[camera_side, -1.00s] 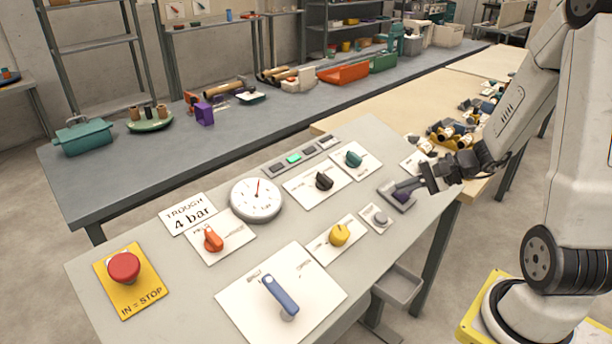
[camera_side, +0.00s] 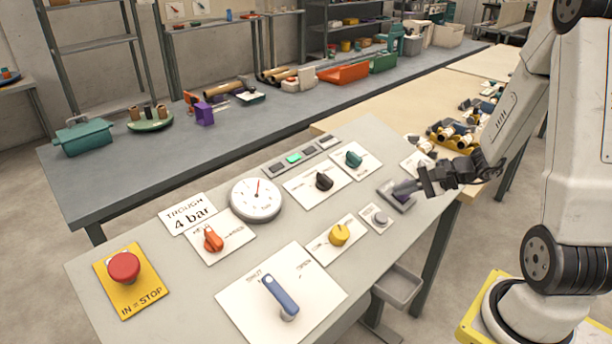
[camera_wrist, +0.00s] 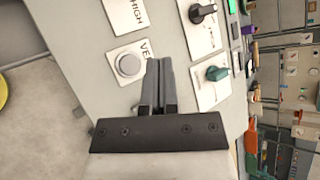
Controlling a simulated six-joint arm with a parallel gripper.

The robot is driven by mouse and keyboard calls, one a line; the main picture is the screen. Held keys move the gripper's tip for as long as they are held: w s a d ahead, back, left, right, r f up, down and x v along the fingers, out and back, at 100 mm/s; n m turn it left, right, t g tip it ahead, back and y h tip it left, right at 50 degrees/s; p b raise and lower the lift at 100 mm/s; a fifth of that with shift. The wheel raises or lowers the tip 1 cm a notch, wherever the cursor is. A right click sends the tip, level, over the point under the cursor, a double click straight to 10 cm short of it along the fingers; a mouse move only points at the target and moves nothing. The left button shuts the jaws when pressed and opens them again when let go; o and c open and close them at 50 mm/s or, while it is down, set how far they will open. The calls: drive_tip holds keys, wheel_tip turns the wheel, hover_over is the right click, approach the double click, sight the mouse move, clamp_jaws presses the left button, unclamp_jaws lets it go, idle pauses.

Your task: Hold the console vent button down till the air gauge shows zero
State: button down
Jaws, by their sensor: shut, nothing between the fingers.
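The vent button (camera_side: 379,219) is a round grey button on a small white plate near the console's front edge. It also shows in the wrist view (camera_wrist: 129,64), left of my fingers, with its label partly hidden. My gripper (camera_side: 404,188) is shut and empty, above the console's right end, to the right of the button and apart from it. In the wrist view my closed fingers (camera_wrist: 161,64) lie side by side. The air gauge (camera_side: 256,199) is a round white dial. Its needle points roughly straight up; its numbers are too small to read.
A yellow knob (camera_side: 339,234), black knob (camera_side: 324,181) and teal knob (camera_side: 353,159) stand near the button. A blue lever (camera_side: 280,297), orange knob (camera_side: 213,240) and red stop button (camera_side: 124,267) are farther left.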

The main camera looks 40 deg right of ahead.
sight(377, 215)
drive_tip(key=shift+w+f, duration=0.35)
drive_tip(key=shift+f, duration=0.75)
drive_tip(key=shift+w+f, duration=0.35)
drive_tip(key=shift+f, duration=0.7)
drive_tip(key=shift+w+f, duration=0.35)
drive_tip(key=shift+f, duration=0.75)
drive_tip(key=shift+w+f, duration=0.25)
drive_tip(key=shift+f, duration=0.55)
idle(3.9)
